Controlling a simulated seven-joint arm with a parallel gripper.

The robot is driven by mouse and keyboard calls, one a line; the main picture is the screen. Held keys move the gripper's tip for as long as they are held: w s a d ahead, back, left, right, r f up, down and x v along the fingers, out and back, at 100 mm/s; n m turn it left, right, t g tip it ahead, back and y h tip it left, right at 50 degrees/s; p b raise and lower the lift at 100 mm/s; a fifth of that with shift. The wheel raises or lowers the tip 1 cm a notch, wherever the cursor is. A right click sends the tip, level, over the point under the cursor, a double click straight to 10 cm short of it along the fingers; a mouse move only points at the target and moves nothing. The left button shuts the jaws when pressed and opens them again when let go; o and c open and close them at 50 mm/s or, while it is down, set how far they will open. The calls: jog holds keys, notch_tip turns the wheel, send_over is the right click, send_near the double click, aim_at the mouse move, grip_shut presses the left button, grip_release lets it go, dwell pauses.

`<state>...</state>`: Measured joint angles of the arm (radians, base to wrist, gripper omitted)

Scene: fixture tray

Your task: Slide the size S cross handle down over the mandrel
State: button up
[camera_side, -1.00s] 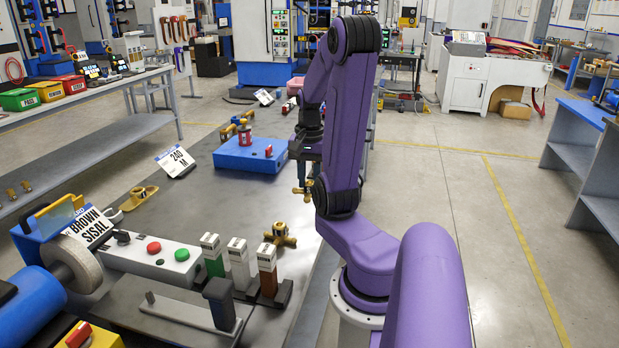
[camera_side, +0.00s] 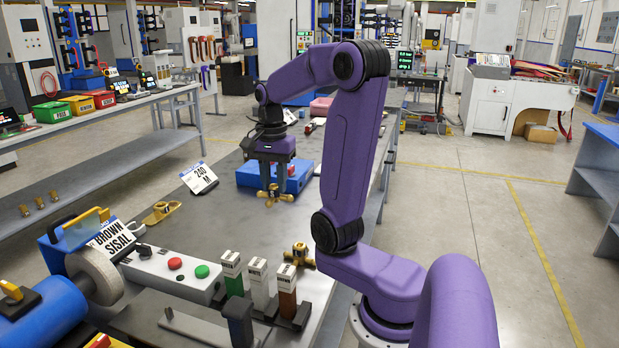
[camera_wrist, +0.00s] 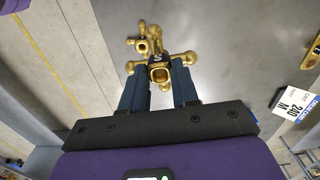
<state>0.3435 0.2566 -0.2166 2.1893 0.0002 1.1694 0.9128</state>
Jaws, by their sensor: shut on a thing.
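My gripper (camera_side: 273,188) is shut on a brass cross handle (camera_side: 275,197) and points down in front of the blue block (camera_side: 302,180). In the wrist view the fingers (camera_wrist: 160,72) clasp the handle on both sides. The handle (camera_wrist: 160,55) bears a letter S and shows a squarish hole in its hub. I cannot make out the mandrel; the gripper and arm cover part of the block. A second brass cross handle (camera_side: 299,256) lies on the table nearer the camera; it also shows in the wrist view (camera_wrist: 147,41).
A small red knob (camera_side: 291,169) stands on the block. A white "240 M" card (camera_side: 199,177) and a brass flanged part (camera_side: 161,213) are to the left. A grinding wheel (camera_side: 97,277), a button box (camera_side: 172,270) and upright labelled bars (camera_side: 258,284) stand nearer the camera.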

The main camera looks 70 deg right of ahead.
jog(key=w+a, duration=0.4)
jog(key=a, duration=0.4)
jog(key=w+a, duration=0.5)
jog(key=a, duration=0.2)
send_over(167, 307)
notch_tip(167, 307, down, 5)
jog(key=shift+m, duration=0.3)
jog(key=shift+f, duration=2.4)
jog(key=shift+f, duration=1.7)
jog(key=o, duration=1.5)
jog(key=shift+c, duration=0.2)
jog(key=shift+r, duration=0.1)
